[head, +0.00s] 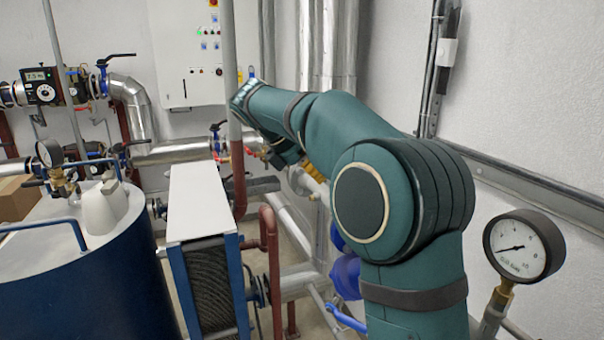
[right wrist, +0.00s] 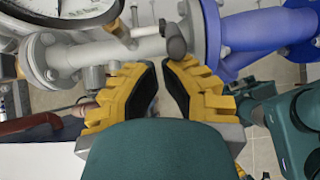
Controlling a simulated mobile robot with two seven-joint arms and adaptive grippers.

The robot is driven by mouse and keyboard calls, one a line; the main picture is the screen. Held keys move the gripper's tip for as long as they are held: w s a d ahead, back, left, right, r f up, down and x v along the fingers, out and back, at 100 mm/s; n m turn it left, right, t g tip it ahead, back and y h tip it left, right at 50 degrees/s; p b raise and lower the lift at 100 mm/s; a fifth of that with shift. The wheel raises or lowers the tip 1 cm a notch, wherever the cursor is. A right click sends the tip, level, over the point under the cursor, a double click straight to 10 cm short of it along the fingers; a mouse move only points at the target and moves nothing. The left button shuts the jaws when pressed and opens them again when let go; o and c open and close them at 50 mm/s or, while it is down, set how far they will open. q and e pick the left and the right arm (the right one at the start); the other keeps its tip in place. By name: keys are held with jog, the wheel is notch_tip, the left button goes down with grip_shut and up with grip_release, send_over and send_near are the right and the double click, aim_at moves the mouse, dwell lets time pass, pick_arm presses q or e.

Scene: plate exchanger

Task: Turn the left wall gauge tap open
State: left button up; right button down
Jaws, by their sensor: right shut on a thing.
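In the head view my right arm reaches forward and hides most of my right gripper; only a bit of its yellow finger (head: 318,172) shows behind the forearm. In the right wrist view the two yellow fingers with black pads of my right gripper (right wrist: 160,65) come close together at their tips. A dark, round-ended handle (right wrist: 175,42) sits right at the fingertips, in front of a light grey pipe. A large white gauge dial (right wrist: 55,12) is partly in view at the upper left. The tap's body and how far it is turned cannot be made out. My left gripper is out of view.
Another wall gauge (head: 523,247) stands at the right on a brass fitting. A blue tank (head: 85,285) and a plate exchanger with a white top (head: 196,200) stand at the left and middle. Pipes, including a red-brown one (head: 270,255), crowd the space near my arm.

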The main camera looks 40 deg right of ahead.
jog(key=shift+s+d+r+t+y, duration=0.15)
jog(key=shift+s+d+r+y, duration=0.1)
jog(key=shift+d+r+y, duration=0.3)
jog(key=shift+s+d+r+t+y, duration=0.15)
jog(key=shift+s+d+r+y, duration=0.1)
jog(key=shift+d+r+y, duration=0.3)
jog(key=shift+d, duration=0.15)
